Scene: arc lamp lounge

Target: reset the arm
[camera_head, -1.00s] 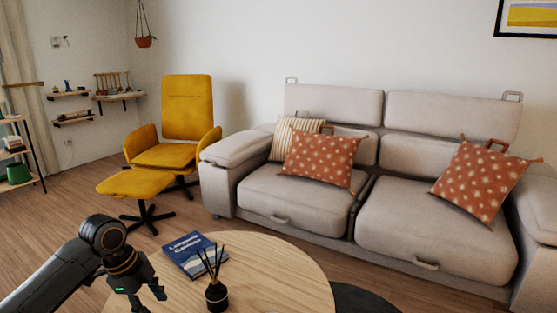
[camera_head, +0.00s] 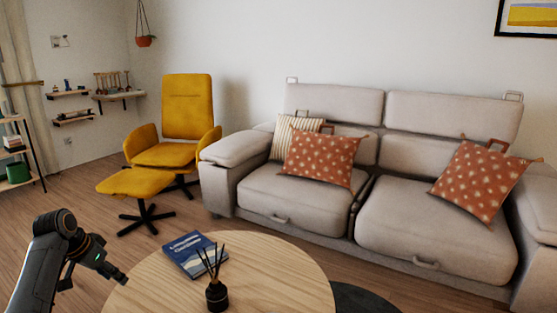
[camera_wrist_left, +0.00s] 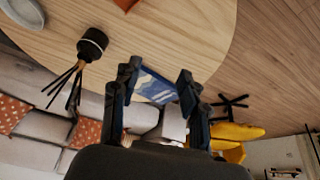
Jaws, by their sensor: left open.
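My left gripper (camera_head: 96,284) is at the lower left of the head view, at the left edge of the round wooden table. In the left wrist view its two fingers (camera_wrist_left: 157,78) stand apart with nothing between them that they touch. A blue book (camera_head: 194,254) lies on the table, to the right of the gripper in the head view. The book also shows beyond the fingers in the left wrist view (camera_wrist_left: 157,88). My right gripper is not in the head view.
The round wooden table (camera_head: 275,265) holds a black reed diffuser (camera_head: 216,294). A yellow chair (camera_head: 187,105) and footstool (camera_head: 134,181) stand behind at the left. A grey sofa (camera_head: 300,202) with cushions fills the right. Wooden floor (camera_head: 75,190) is open at the left.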

